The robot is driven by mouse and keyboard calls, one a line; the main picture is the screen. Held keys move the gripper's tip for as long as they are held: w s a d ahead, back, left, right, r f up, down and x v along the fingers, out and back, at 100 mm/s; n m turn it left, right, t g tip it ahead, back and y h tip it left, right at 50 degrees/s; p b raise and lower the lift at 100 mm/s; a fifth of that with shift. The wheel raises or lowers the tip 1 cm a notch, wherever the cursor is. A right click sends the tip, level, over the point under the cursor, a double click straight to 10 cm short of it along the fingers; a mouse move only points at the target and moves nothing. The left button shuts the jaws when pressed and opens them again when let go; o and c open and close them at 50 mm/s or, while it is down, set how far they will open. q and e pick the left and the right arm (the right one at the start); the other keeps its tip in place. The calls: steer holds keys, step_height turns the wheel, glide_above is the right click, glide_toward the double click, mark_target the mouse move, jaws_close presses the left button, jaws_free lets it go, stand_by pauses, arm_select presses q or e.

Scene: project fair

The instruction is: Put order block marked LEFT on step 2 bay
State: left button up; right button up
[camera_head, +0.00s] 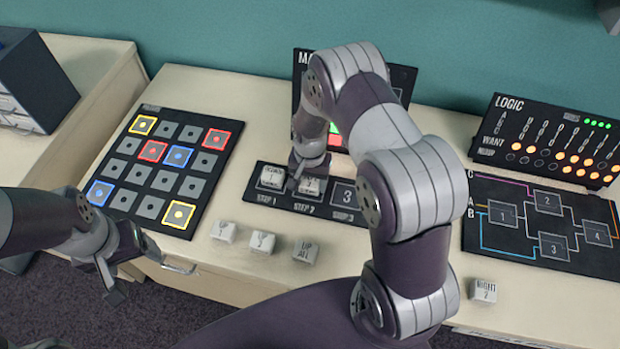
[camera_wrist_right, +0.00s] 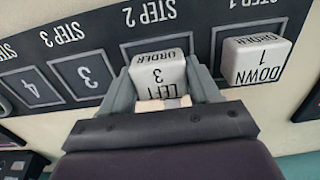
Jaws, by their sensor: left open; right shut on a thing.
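In the head view the block (camera_head: 311,185) shows under my right gripper (camera_head: 308,165). A block marked DOWN (camera_wrist_right: 256,60) sits on the step 1 bay, and it also shows in the head view (camera_head: 271,177). My left gripper (camera_head: 125,272) is open and empty, off the table's front edge.
Step 3 bay (camera_head: 343,194) looks empty. Several white blocks lie in front of the board, including one marked UP ALL (camera_head: 305,252). A block marked RIGHT (camera_head: 483,291) lies further right. A grid board (camera_head: 114,163) is at left; a logic panel (camera_head: 490,128) and a circuit board (camera_head: 480,240) are at right.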

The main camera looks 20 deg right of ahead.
steer(key=shift+w+f, duration=0.15)
steer(key=shift+f, duration=0.1)
steer(key=shift+f, duration=0.2)
